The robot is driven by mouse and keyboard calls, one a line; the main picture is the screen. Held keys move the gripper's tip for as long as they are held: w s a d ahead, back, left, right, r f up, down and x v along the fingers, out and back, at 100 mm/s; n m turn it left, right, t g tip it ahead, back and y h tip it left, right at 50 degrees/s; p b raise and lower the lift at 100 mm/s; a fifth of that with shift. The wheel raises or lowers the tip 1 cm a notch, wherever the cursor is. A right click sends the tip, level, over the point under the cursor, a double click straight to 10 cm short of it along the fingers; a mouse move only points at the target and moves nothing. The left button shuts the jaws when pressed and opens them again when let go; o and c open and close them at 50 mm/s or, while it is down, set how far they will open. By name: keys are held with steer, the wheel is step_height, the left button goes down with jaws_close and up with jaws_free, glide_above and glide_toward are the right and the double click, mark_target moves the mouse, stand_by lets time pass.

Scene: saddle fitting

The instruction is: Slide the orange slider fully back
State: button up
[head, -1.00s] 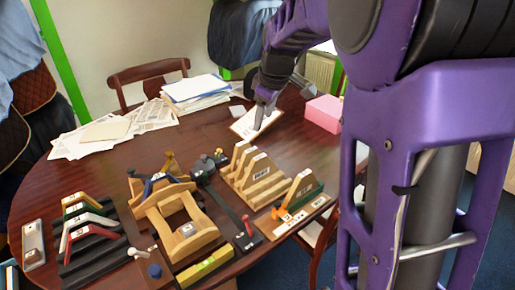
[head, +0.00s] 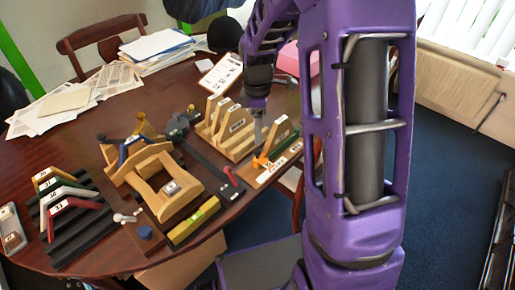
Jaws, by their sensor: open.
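The orange slider (head: 261,161) sits on a small light wooden base with white labels (head: 272,175), at the right end of the row of fixtures. A green and wooden upright piece (head: 284,136) stands on the same base just behind it. My gripper (head: 257,133) points down from above, close behind the slider in the picture and beside the upright piece. It is open and looks empty. The fingers are small and partly blurred against the wood, so I cannot tell whether they touch anything.
Slotted wooden uprights (head: 225,130) stand just left of my gripper. A dark bar with a red end (head: 229,176) and a wooden saddle frame (head: 155,180) lie farther left. A clipboard (head: 222,75) and a pink box (head: 289,60) are behind. Papers (head: 65,100) cover the back left.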

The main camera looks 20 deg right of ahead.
mark_target(257, 151)
step_height(257, 151, down, 8)
steer(key=shift+r+b, duration=0.25)
steer(key=shift+b, duration=0.1)
jaws_close()
stand_by(1.3)
